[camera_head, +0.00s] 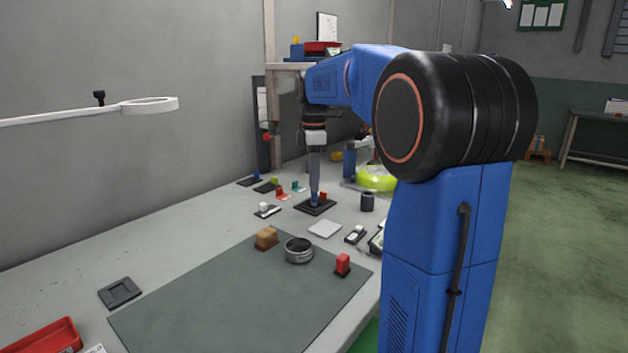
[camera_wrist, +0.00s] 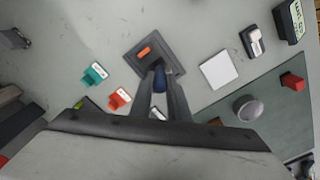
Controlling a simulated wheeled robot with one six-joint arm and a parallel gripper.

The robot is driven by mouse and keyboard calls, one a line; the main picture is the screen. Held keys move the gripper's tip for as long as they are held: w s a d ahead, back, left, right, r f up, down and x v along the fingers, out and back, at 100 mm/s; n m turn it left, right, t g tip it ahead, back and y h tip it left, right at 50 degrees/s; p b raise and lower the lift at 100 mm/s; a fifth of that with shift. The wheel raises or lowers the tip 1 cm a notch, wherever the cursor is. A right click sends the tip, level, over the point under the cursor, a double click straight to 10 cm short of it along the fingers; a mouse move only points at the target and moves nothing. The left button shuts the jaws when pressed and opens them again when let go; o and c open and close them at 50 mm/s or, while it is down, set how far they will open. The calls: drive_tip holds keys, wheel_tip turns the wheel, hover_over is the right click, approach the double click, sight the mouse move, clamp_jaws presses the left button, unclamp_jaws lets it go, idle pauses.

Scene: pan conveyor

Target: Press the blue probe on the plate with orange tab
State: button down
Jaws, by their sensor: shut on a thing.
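A dark square plate with an orange tab (camera_head: 305,209) lies on the bench; the plate (camera_wrist: 176,48) and its tab (camera_wrist: 144,51) also show in the wrist view. My gripper (camera_head: 314,182) points straight down over this plate. Its fingers (camera_wrist: 159,82) are shut on the blue probe (camera_wrist: 160,77), whose lower end (camera_head: 314,197) shows below the fingers in the head view. The probe is upright, at the plate and beside the orange tab. I cannot tell whether its tip touches the plate.
Small tabbed pieces, teal (camera_wrist: 95,74) and red (camera_wrist: 119,98), lie left of the plate. A pale square pad (camera_head: 325,229) and a dark cylinder (camera_head: 367,202) are close by. The green mat (camera_head: 220,300) holds a round tin (camera_head: 299,251) and a red block (camera_head: 343,263).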

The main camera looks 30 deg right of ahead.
drive_tip(key=shift+r, duration=3.45)
